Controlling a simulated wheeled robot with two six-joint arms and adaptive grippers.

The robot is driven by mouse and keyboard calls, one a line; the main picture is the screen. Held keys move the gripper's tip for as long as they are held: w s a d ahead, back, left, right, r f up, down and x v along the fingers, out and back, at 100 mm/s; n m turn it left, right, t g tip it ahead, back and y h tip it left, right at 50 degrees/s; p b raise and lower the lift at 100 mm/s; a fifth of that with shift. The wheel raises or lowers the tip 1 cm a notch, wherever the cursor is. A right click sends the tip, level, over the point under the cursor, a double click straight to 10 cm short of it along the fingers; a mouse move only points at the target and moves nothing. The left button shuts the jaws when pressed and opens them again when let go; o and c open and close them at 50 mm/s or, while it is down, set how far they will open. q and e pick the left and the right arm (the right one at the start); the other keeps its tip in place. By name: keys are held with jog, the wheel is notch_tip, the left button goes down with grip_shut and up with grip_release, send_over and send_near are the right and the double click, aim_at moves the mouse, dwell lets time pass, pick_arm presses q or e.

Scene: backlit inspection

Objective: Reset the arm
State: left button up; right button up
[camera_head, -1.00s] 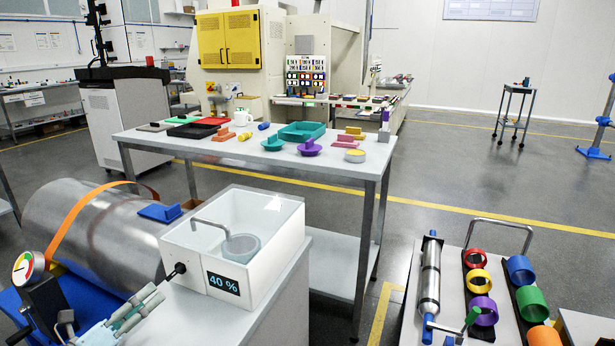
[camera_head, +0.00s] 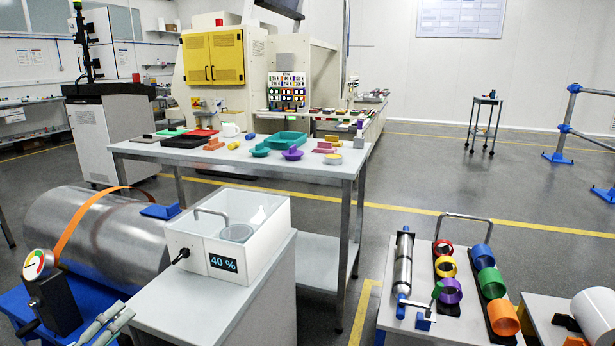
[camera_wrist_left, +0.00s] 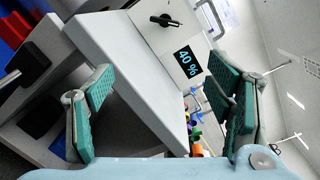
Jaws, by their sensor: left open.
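My left gripper (camera_head: 102,325) shows at the bottom left of the head view, in front of the grey cabinet (camera_head: 215,308) and cut by the lower picture edge. In the left wrist view its two green-padded fingers (camera_wrist_left: 165,103) stand wide apart with nothing between them. The white box with the 40 % display (camera_head: 222,264) stands on the cabinet beyond the gripper, apart from it; it also shows in the left wrist view (camera_wrist_left: 170,62). My right gripper is not in view.
A pressure gauge (camera_head: 38,264) and a large metal cylinder (camera_head: 95,240) are at the left. A table (camera_head: 345,170) with coloured parts stands behind. A cart (camera_head: 390,318) with coloured rings is at the right. Open floor (camera_head: 400,165) lies beyond.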

pick_arm(q)
jog(key=s+a+f+n+g+y+p, duration=0.35)
jog(key=a+f+n, duration=0.25)
jog(key=f+n, duration=0.25)
jog(key=s+a+f+n+g+y+p, duration=0.2)
jog(key=s+a+f+n+y, duration=0.25)
jog(key=f+n, duration=0.35)
jog(key=s+d+f+n+g+p, duration=0.2)
jog(key=s+f+n+g+p, duration=0.25)
jog(key=s+f, duration=0.65)
jog(key=s+d+f+n+g+h+p, duration=0.1)
jog(key=s+d+n+g+p, duration=0.2)
jog(key=s+d, duration=0.8)
jog(key=s+d+f+n+g+h+p, duration=0.2)
jog(key=s+d+p, duration=0.6)
jog(key=s+d, duration=0.4)
jog(key=s+g, duration=0.1)
jog(key=s, duration=0.2)
jog(key=shift+n, duration=0.4)
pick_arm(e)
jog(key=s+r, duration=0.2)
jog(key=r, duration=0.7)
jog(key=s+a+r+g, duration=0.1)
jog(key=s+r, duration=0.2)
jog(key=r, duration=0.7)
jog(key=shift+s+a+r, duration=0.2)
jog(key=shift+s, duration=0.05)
